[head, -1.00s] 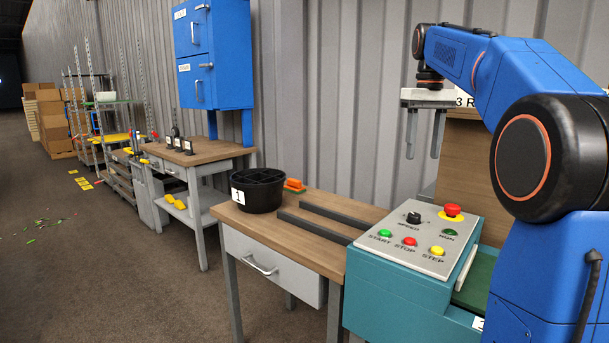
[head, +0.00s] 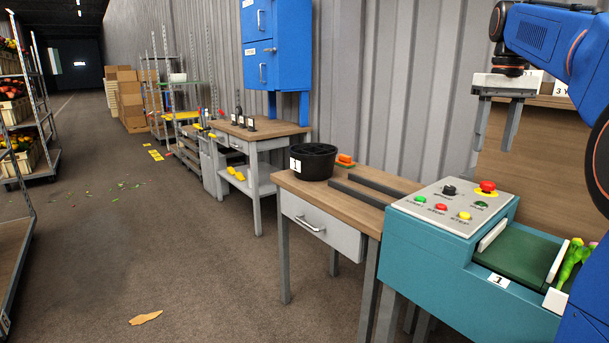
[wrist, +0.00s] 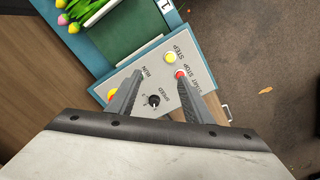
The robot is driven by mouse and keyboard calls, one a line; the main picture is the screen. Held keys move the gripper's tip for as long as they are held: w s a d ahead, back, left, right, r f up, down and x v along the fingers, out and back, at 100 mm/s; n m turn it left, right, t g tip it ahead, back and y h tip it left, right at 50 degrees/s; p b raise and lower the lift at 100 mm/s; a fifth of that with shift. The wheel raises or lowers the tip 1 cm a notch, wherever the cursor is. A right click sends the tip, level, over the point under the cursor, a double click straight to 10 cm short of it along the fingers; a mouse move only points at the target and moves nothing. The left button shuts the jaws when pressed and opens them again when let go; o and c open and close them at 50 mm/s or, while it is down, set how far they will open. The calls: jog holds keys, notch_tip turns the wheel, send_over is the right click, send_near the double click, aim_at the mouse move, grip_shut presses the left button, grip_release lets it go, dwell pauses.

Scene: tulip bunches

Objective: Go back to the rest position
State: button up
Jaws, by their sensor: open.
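My gripper (head: 497,138) hangs open and empty, fingers pointing down, above and behind the teal machine's control panel in the head view. In the wrist view, my gripper (wrist: 158,92) shows its two grey fingers apart over the panel, with nothing between them but the panel below. The control panel (head: 437,216) carries green, red and yellow buttons, a black knob and a red mushroom button. The fingers look clear of the panel. The teal machine (head: 430,260) has a green belt (head: 520,250) with tulips (head: 572,262) at its right end, partly hidden by my arm.
A wooden table (head: 350,205) left of the machine holds a black bucket (head: 313,162) and dark rails. Another workbench (head: 258,132) and a blue cabinet (head: 276,45) stand behind. Flower racks (head: 42,120) stand at far left. The floor between is mostly clear.

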jog(key=s+a+f+t, duration=0.2)
jog(key=s+a+f, duration=0.8)
jog(key=s+f, duration=0.3)
jog(key=s+a+f+t, duration=0.1)
jog(key=s+a+f, duration=0.1)
jog(key=s+f, duration=0.6)
jog(key=s+a+f+t, duration=0.1)
jog(key=s+a+f, duration=0.2)
jog(key=s+f, duration=0.5)
notch_tip(320, 180, down, 3)
jog(key=shift+s+a+f+t, duration=0.1)
jog(key=shift+s+a+t, duration=0.1)
jog(key=shift+a+t, duration=0.1)
